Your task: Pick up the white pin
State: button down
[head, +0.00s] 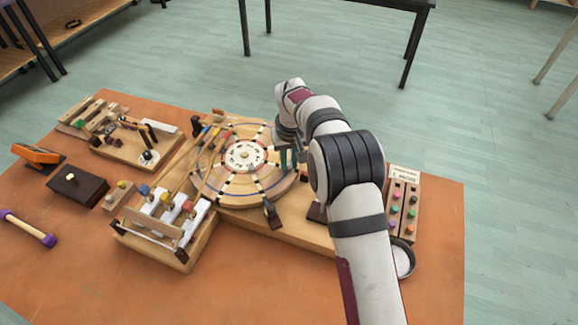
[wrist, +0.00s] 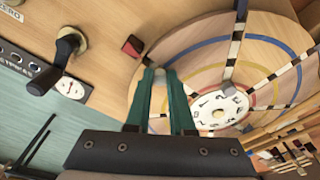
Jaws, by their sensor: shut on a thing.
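My gripper (head: 290,157) is over the right side of the round wooden wheel (head: 225,188) in the head view. In the wrist view its two green fingers (wrist: 160,72) point at the wheel's outer part and are close together. A small pale piece, which looks like the white pin (wrist: 160,74), shows between the fingertips. The fingers hide most of it, and I cannot tell whether it is clear of the wheel. The wheel has coloured rings, black-and-white spokes and a white numbered hub (head: 245,156).
A dark crank (wrist: 58,60) stands beside the wheel. A rack of coloured pegs (head: 402,208) and a round dish (head: 404,262) are at the right. The orange table's front is mostly clear.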

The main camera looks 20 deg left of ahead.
dwell(0.3)
notch_tip(320, 180, up, 4)
jog(key=shift+r, duration=0.15)
jog(key=d+r, duration=0.6)
jog(key=d, duration=0.5)
send_over(289, 162)
jog(key=w+d, duration=0.1)
jog(key=d, duration=0.1)
jog(key=s+a+f, duration=0.1)
jog(key=a, duration=0.7)
jog(key=shift+s+a+f, duration=0.2)
jog(key=shift+s+a, duration=0.05)
jog(key=shift+s, duration=0.05)
jog(key=shift+f, duration=0.1)
jog(key=shift+f, duration=2.8)
jog(key=shift+f, duration=1.55)
